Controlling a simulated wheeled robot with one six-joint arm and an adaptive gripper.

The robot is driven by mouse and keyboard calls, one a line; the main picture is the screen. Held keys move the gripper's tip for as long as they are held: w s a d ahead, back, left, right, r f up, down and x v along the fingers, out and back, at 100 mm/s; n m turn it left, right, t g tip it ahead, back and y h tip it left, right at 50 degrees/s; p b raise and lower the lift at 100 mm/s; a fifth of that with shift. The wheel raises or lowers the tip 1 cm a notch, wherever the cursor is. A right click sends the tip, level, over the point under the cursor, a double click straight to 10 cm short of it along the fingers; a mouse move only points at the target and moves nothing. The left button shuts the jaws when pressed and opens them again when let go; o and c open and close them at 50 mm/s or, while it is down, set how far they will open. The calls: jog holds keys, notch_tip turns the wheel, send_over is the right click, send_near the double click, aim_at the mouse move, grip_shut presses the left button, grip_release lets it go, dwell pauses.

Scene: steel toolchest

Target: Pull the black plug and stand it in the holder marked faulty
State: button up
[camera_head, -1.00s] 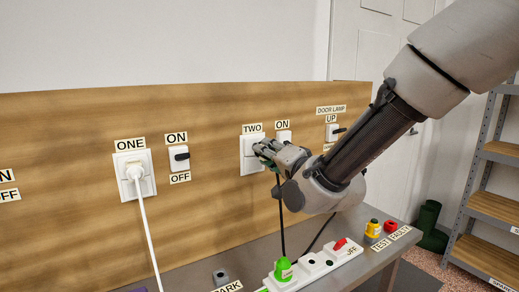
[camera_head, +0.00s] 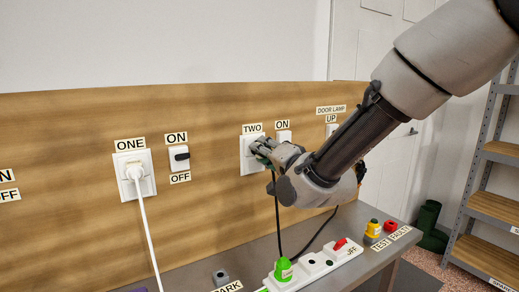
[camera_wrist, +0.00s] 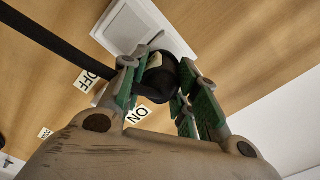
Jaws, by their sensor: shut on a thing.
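My gripper (camera_head: 262,150) is at the white socket (camera_head: 246,165) labelled TWO on the wooden panel. In the wrist view my gripper (camera_wrist: 160,82) has its green-padded fingers closed around the black plug (camera_wrist: 157,80). The plug is close to the white socket plate (camera_wrist: 140,25); I cannot tell whether its pins are in the socket. In the head view the plug is hidden by my fingers. Its black cable (camera_head: 278,215) hangs down toward the bench. A label reading FAULT (camera_head: 400,233), partly cut off, lies at the bench's right end, by a red object (camera_head: 390,226).
A yellow object (camera_head: 373,228) stands behind the TEST label (camera_head: 380,243). A white power strip (camera_head: 318,264) holds a green plug (camera_head: 283,270) and has a red switch. A white plug (camera_head: 134,173) sits in socket ONE. Switches flank the sockets. A grey shelf (camera_head: 490,200) stands right.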

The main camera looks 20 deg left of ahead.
jog(key=shift+w+a, duration=0.35)
jog(key=shift+a, duration=0.05)
dwell(0.5)
jog(key=o, duration=1.2)
jog(key=shift+a, duration=0.1)
jog(key=v, duration=0.9)
jog(key=shift+f, duration=0.1)
